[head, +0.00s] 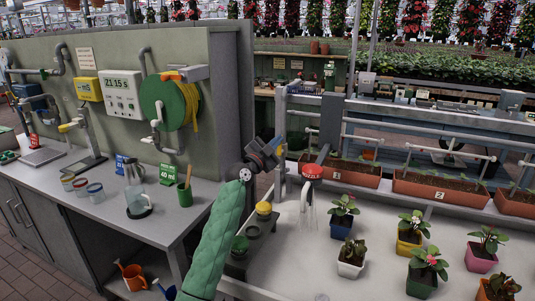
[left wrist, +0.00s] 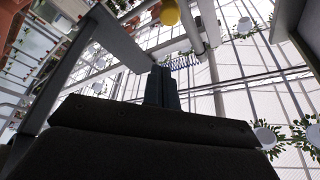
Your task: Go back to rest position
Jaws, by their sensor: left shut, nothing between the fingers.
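My left arm, in a green sleeve, comes up from the bottom of the head view. Its gripper (head: 267,150) is shut and empty, raised in front of a grey post beside the red nozzle. In the left wrist view the dark fingers (left wrist: 161,88) are together, pointing up toward the glass roof. My right gripper is in neither view.
A red nozzle (head: 313,172) runs water into a white basin holding several potted plants (head: 352,257). A grey counter (head: 100,210) with a glass jug (head: 136,192) and a green cup (head: 184,194) stands at left. A green hose reel (head: 170,103) hangs above.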

